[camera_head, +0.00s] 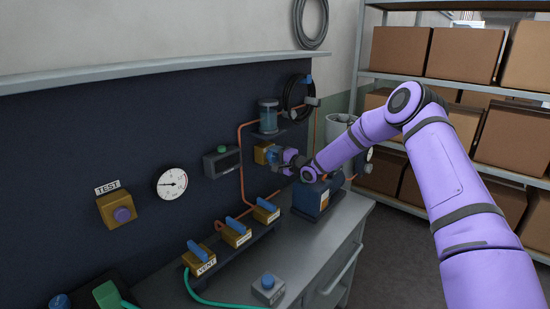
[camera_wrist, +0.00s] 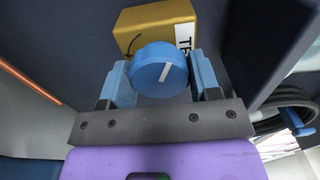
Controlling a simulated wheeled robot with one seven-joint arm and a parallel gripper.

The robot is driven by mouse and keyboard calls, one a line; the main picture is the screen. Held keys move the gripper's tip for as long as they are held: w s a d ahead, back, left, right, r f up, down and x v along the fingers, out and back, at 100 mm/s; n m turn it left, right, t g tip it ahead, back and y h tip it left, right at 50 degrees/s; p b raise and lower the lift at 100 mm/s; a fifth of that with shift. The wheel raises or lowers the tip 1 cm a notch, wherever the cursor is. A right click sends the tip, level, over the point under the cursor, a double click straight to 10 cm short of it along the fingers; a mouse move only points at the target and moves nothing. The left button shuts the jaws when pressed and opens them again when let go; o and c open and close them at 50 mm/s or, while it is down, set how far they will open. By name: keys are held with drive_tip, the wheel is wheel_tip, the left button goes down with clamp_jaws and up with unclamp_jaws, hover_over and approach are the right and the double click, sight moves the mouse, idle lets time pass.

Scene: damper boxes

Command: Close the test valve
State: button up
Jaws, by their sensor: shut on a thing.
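My gripper (camera_head: 277,158) is at a yellow box (camera_head: 260,154) on the dark panel, below a glass jar. In the wrist view its two blue fingers (camera_wrist: 162,80) are shut on a round blue knob (camera_wrist: 160,66), one on each side. The knob has a white line, tilted slightly from upright in the picture. The yellow box behind it (camera_wrist: 140,22) has a black curved arrow and a white label, partly hidden, starting with "T".
Several yellow valves with blue levers, one marked VENT (camera_head: 203,262), line the bench back. A gauge (camera_head: 172,184), copper pipes and a blue box (camera_head: 312,199) are near my arm. A grey button box (camera_head: 268,287) sits in front. Shelves with cartons stand right.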

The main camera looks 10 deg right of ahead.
drive_tip(key=m, duration=0.6)
drive_tip(key=shift+f+m, duration=0.1)
drive_tip(key=shift+m, duration=0.2)
drive_tip(key=m, duration=0.6)
idle(0.4)
drive_tip(key=o, duration=0.9)
drive_tip(key=shift+s, duration=0.15)
drive_tip(key=v, duration=1)
drive_tip(key=shift+s+d, duration=0.2)
drive_tip(key=shift+s, duration=0.05)
